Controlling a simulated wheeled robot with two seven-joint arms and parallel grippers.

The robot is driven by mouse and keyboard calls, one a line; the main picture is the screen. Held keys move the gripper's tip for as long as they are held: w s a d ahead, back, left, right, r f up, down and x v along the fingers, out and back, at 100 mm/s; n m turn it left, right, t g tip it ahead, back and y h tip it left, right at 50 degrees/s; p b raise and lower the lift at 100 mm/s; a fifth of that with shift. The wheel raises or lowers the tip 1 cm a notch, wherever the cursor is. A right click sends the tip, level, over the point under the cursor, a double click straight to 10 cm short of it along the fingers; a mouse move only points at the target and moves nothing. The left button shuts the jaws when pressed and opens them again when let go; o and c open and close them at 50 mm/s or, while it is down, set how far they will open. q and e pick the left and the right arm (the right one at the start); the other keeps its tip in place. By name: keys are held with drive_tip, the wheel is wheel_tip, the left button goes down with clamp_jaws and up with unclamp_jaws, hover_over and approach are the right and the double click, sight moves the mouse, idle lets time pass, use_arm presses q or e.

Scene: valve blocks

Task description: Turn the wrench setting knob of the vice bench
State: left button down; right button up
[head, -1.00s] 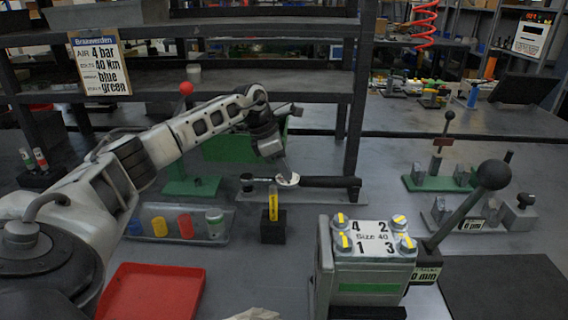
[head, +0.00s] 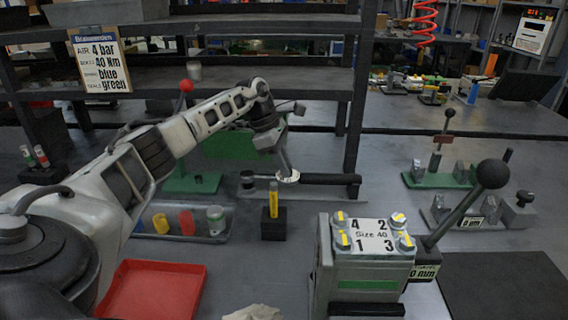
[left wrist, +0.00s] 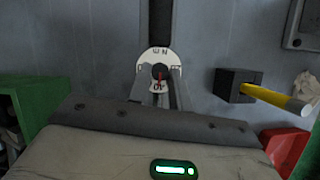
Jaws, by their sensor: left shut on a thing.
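The wrench (head: 330,179) lies on a grey plate at the back of the bench, its black handle pointing right. Its white setting dial (left wrist: 158,62) shows in the left wrist view with a dark knob (left wrist: 159,72) at its centre, a red mark and a red number that seems to read 40. My left gripper (head: 288,174) reaches down to the dial from above. Its two fingers (left wrist: 160,88) are shut on the knob, one on each side. My right gripper is in neither view.
A black block with a yellow marker (head: 273,200) stands just in front of the wrench. The valve block (head: 362,258) with its long lever stands at front right. A red tray (head: 152,289) and coloured caps (head: 187,222) lie at left. A shelf post (head: 360,110) rises behind.

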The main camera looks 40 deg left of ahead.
use_arm(q)
drive_tip(key=c, duration=1.5)
unclamp_jaws()
drive_tip(key=shift+c, duration=0.2)
drive_tip(key=p+v, duration=0.1)
drive_tip(key=v, duration=1.5)
drive_tip(key=shift+w+d, duration=0.1)
